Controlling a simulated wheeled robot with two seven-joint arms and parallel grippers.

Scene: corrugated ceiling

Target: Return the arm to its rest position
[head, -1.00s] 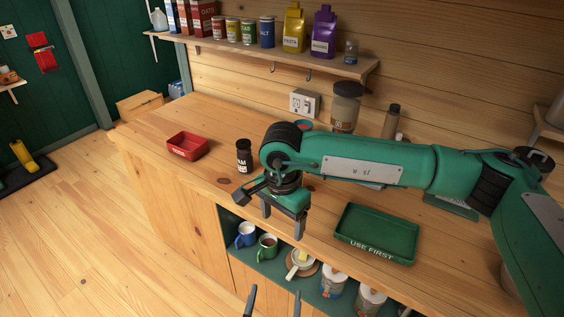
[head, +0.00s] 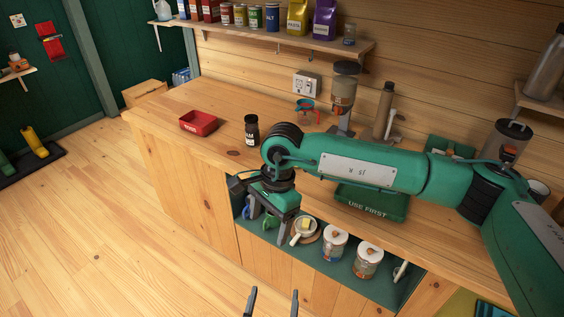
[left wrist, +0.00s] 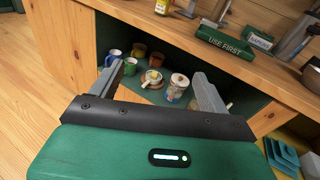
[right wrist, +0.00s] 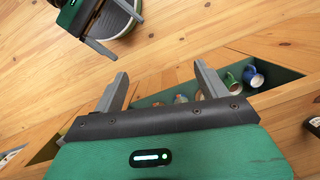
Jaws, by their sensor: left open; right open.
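My right arm crosses the head view from the right. Its gripper (head: 265,225) points down, open and empty, in front of the counter edge and the open under-counter shelf. It hides part of the mugs there. In the right wrist view its open jaws (right wrist: 161,70) have nothing between them. My left gripper (head: 273,292) shows only as two parted fingertips at the bottom of the head view. In the left wrist view its open jaws (left wrist: 158,72) are empty, facing the shelf with mugs and canisters.
The wooden counter (head: 180,105) bears a red tray (head: 198,123), a dark jar (head: 251,130) and a green "USE FIRST" tray (head: 368,207) partly behind my right arm. Canisters (head: 333,245) stand on the shelf below. The floor (head: 100,220) at left is open.

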